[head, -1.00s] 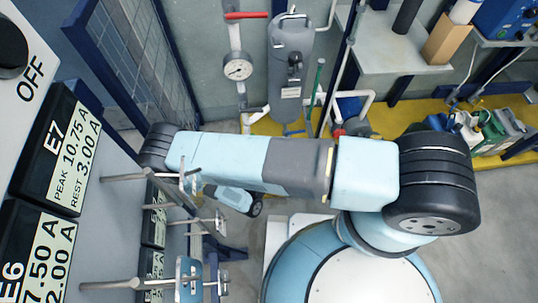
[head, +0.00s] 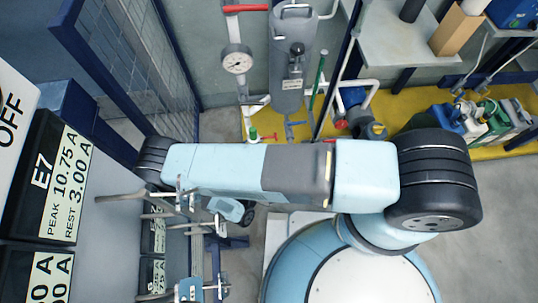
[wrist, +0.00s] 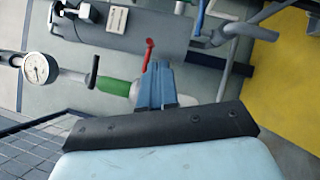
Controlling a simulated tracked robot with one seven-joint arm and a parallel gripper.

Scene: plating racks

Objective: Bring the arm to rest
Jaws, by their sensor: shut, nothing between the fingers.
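My arm (head: 215,165) reaches leftward across the head view, bent, with its lower link (head: 230,208) partly hidden beneath it. My gripper (wrist: 157,72) shows in the wrist view as two blue fingers side by side. They are shut together with nothing between them. A grey tank (wrist: 130,30) and a red-handled valve (wrist: 149,50) lie beyond the fingertips. I cannot make out the gripper in the head view.
An electrical panel (head: 48,180) marked E7 and several metal rods with hanging racks (head: 190,290) stand close at left. A pressure gauge (head: 237,60), the tank (head: 292,60), a mesh fence (head: 130,50) and jugs on a yellow floor area (head: 500,118) stand behind.

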